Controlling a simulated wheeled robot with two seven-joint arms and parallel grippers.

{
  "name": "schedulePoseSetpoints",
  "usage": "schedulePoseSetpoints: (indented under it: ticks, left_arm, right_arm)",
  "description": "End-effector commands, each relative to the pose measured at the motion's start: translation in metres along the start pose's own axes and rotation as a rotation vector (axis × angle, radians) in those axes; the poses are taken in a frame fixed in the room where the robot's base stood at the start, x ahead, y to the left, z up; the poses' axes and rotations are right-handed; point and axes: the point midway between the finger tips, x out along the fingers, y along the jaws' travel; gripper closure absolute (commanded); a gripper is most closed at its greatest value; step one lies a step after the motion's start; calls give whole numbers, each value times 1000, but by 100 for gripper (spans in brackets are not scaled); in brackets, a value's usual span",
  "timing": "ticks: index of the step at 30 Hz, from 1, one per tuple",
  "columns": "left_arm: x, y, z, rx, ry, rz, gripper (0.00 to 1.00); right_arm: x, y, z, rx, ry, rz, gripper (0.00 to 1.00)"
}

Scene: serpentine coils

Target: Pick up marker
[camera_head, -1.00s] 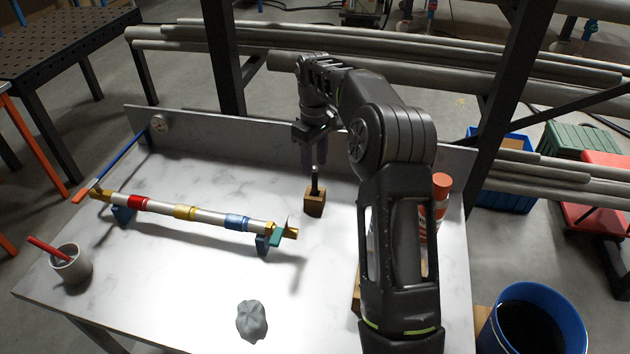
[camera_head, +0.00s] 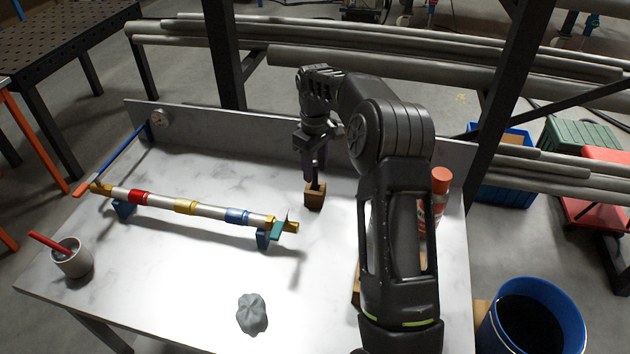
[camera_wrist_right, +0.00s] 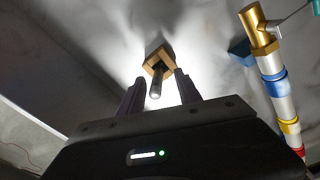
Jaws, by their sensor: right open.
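A dark marker (camera_wrist_right: 156,88) stands upright in a small wooden block (camera_head: 315,197) on the white marble-look table. In the head view the marker shows only in part beside my right gripper's fingers. My right gripper (camera_head: 315,168) is above the block and pointing down. In the right wrist view my right gripper (camera_wrist_right: 158,90) is open, with one finger on each side of the marker and gaps between. The wooden block also shows in the right wrist view (camera_wrist_right: 157,59). My left gripper is not in view.
A banded metal pipe (camera_head: 208,213) rests on blue supports left of the block. A grey cup (camera_head: 73,262) with a red stick stands at the left edge, and a grey lump (camera_head: 252,314) at the front. An orange-capped bottle (camera_head: 439,193) is behind my right arm. A low wall (camera_head: 230,128) borders the back.

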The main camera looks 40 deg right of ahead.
Motion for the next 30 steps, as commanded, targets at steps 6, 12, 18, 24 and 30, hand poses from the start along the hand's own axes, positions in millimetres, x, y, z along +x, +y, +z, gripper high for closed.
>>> schedulePoseSetpoints:
  ticks: [6, 12, 18, 24, 30]
  left_arm:
    - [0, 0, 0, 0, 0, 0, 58]
    - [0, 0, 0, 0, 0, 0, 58]
    - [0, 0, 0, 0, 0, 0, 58]
    - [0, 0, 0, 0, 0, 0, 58]
    - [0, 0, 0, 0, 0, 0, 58]
  right_arm:
    - [32, -1, 2, 0, -2, -1, 59]
    - [40, -1, 2, 0, 0, 0, 59]
    - [40, -1, 2, 0, 0, 0, 59]
    - [40, -1, 2, 0, 0, 0, 59]
    - [40, -1, 2, 0, 0, 0, 67]
